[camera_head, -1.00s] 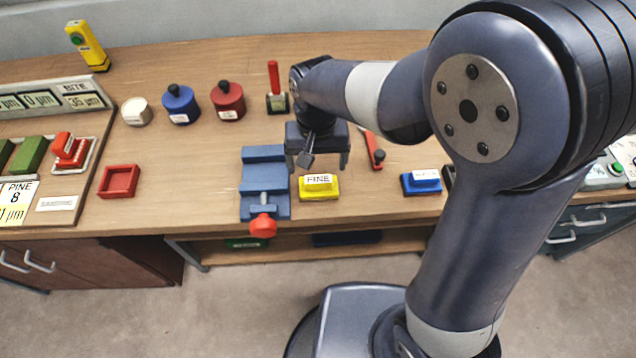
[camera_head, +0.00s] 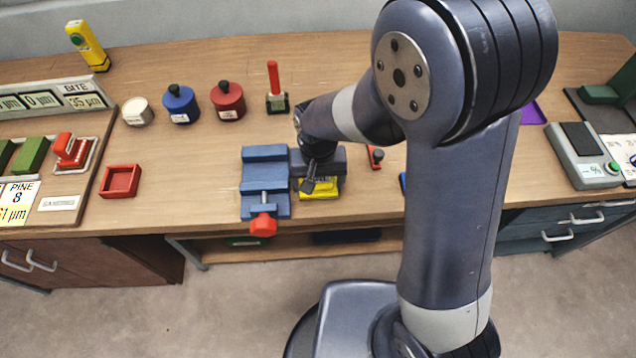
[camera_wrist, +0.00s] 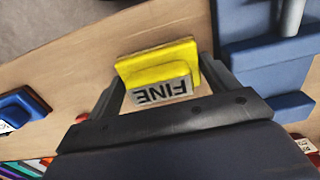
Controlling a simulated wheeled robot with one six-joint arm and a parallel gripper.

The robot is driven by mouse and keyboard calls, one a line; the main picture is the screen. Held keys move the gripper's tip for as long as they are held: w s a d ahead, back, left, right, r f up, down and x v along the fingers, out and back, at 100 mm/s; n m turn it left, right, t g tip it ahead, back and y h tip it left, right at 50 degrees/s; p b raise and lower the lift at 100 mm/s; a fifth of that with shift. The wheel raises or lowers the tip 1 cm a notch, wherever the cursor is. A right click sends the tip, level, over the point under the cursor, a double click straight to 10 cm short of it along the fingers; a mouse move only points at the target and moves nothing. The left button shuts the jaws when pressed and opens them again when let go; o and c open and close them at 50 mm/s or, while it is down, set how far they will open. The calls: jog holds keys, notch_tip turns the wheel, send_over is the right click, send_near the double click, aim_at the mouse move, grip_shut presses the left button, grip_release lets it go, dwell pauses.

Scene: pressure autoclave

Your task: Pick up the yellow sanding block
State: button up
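The yellow sanding block (camera_head: 322,193) lies on the bench just right of the blue vise (camera_head: 265,179). Its white label reads FINE and shows upside down in the wrist view, where the block (camera_wrist: 158,66) sits between the two fingers. My gripper (camera_head: 318,180) is over the block and hides much of it in the head view. In the wrist view my gripper (camera_wrist: 165,80) is open. A gap shows between the left finger and the block; the right finger is close beside it, and I cannot tell if they touch.
The vise (camera_wrist: 265,55) stands close beside the right finger. A blue block (camera_wrist: 22,110) is at the left in the wrist view. A red tray (camera_head: 120,181), a blue pot (camera_head: 180,105) and a red pot (camera_head: 228,101) stand left. Bare bench lies left of the vise.

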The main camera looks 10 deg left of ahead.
aim_at(318, 179)
jog(key=c, duration=0.5)
jog(key=shift+o, duration=0.2)
jog(key=shift+r, duration=0.1)
notch_tip(318, 179, up, 10)
jog(key=shift+f+b, duration=0.1)
jog(key=shift+b, duration=0.2)
